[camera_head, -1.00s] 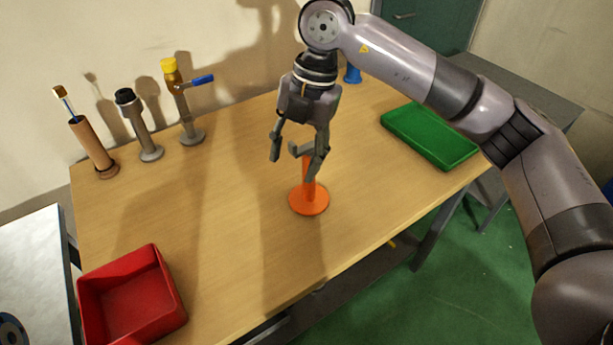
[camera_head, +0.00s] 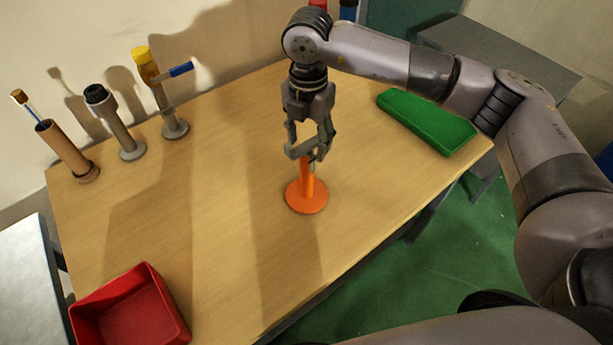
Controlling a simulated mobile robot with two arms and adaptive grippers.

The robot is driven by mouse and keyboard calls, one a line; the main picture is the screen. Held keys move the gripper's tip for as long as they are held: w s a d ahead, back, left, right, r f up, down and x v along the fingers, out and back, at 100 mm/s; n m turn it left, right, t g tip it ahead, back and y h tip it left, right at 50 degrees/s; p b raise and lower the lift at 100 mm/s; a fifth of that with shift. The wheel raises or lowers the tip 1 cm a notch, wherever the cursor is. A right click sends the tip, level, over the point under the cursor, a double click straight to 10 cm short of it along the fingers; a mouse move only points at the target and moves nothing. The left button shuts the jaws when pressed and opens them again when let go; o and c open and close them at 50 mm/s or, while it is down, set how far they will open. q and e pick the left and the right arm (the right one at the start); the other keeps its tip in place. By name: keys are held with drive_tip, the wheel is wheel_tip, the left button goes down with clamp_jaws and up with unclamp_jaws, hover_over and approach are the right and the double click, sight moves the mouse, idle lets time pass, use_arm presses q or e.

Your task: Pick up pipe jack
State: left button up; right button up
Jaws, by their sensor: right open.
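No part is plainly marked as the pipe jack, and I cannot tell which one it is. An orange stand (camera_head: 307,197) with a round base and upright post is on the wooden table (camera_head: 215,240). My right gripper (camera_head: 306,155) points down, open, with its fingers at the top of the post; they partly hide whatever is there. I cannot tell whether they touch it. At the left back stand a brown tube holder (camera_head: 67,150), a grey stand with a black-capped part (camera_head: 118,125), and a grey stand with a yellow-capped, blue-handled part (camera_head: 163,92). My left gripper is not in view.
A red open bin (camera_head: 130,310) is at the front left. A green tray (camera_head: 428,120) lies at the right edge. Red and blue items (camera_head: 347,10) show behind my arm at the back. The table's middle left is clear.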

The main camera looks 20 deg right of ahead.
sight(306, 161)
wheel_tip(306, 161, down, 2)
drive_tip(key=shift+f, duration=0.25)
drive_tip(key=shift+f+p, duration=0.25)
drive_tip(key=shift+p, duration=0.25)
drive_tip(key=f+p, duration=0.1)
drive_tip(key=f, duration=0.2)
drive_tip(key=shift+w+a+f+p, duration=0.1)
drive_tip(key=shift+w+f+p, duration=0.1)
drive_tip(key=shift+f+p, duration=0.2)
drive_tip(key=shift+f, duration=0.45)
clamp_jaws()
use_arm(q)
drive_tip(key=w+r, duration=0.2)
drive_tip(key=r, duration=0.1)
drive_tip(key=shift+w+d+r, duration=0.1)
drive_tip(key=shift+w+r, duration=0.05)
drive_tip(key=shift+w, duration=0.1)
use_arm(e)
drive_tip(key=shift+r, duration=0.15)
